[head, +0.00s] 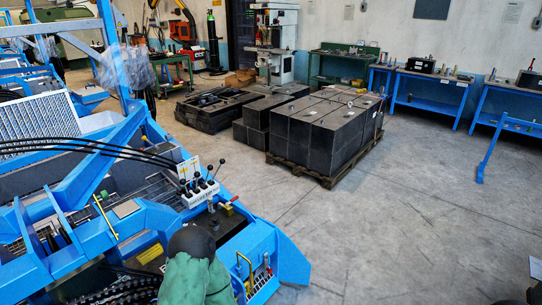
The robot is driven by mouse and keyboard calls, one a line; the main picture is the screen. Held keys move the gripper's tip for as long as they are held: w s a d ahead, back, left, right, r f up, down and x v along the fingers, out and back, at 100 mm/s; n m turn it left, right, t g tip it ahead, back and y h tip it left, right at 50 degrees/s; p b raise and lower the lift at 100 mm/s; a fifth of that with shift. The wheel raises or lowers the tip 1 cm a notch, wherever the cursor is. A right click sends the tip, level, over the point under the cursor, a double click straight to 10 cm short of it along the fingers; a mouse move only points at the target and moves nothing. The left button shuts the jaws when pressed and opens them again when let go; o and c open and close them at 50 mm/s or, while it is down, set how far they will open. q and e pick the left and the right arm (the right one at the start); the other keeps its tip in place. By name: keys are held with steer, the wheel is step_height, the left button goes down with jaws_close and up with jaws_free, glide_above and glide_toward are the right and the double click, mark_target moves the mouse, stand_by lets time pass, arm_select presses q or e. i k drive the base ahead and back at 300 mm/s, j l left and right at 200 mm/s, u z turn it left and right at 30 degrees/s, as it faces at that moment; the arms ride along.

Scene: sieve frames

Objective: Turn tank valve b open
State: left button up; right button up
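No label for tank valve b can be read. A tall green and black gas cylinder (212,42) stands upright by the back wall; its top fitting is too small to make out. Yellow and red fittings (267,264) show in a recess on the machine's front. Neither of my grippers shows in the head view.
A green shape with a dark rounded top (192,242) stands at the bottom, unclear what it is. Dark blocks (322,130) sit on a wooden pallet (328,180) in the middle. Blue workbenches (428,103) line the back right. The grey floor (410,235) at right is mostly clear.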

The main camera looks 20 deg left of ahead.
mark_target(235, 198)
steer(key=i+u, duration=0.45)
steer(key=i+l+u, duration=0.25)
steer(key=u, duration=0.15)
steer(key=i+l+u, duration=0.3)
steer(key=u, duration=0.15)
steer(key=i+l+u, duration=0.3)
steer(key=u, duration=0.2)
steer(key=i+l+u, duration=0.25)
steer(key=l+u, duration=0.2)
steer(key=i+l+u, duration=0.2)
steer(key=l+u, duration=0.3)
